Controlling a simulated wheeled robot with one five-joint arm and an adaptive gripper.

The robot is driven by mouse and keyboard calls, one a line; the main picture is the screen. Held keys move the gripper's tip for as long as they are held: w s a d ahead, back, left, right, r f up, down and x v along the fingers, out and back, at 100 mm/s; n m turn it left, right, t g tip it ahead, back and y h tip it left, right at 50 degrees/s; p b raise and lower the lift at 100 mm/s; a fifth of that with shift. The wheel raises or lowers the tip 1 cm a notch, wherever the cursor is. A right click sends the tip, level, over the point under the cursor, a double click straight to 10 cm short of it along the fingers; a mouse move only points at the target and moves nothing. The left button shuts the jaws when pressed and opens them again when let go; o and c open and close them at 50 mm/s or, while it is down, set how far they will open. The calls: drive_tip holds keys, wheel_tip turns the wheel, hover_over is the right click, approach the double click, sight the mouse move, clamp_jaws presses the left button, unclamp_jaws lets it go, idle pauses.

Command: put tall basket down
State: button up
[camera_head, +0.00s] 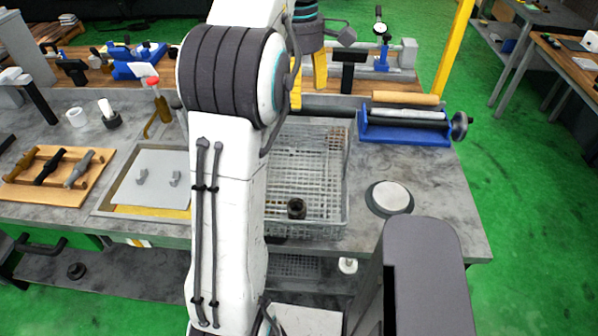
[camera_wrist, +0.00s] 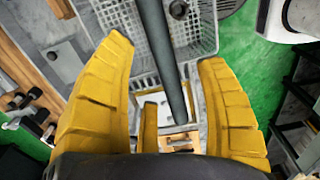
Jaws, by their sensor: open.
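The tall basket (camera_head: 332,160) is a grey mesh basket standing on the grey worktop, partly hidden behind my arm in the head view. Its mesh wall also shows in the wrist view (camera_wrist: 203,42). A dark bar (camera_wrist: 160,45), which looks like its handle, runs between my yellow fingers. The bar also shows at the basket's back in the head view (camera_head: 330,106). My gripper (camera_wrist: 165,55) is open, with its fingers apart on both sides of the bar and gaps visible. In the head view my gripper (camera_head: 308,82) is largely hidden by my arm.
A dark cylindrical part (camera_head: 297,208) shows at the basket's front. A round disc (camera_head: 390,197) and a blue roller fixture (camera_head: 408,124) stand to the right. A grey tray (camera_head: 150,178) and wooden rack (camera_head: 55,172) lie to the left. The worktop's front right is mostly clear.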

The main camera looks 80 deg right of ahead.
drive_tip(key=shift+f, duration=2.45)
drive_tip(key=shift+c, duration=0.4)
drive_tip(key=c, duration=1.2)
drive_tip(key=shift+r, duration=0.1)
clamp_jaws()
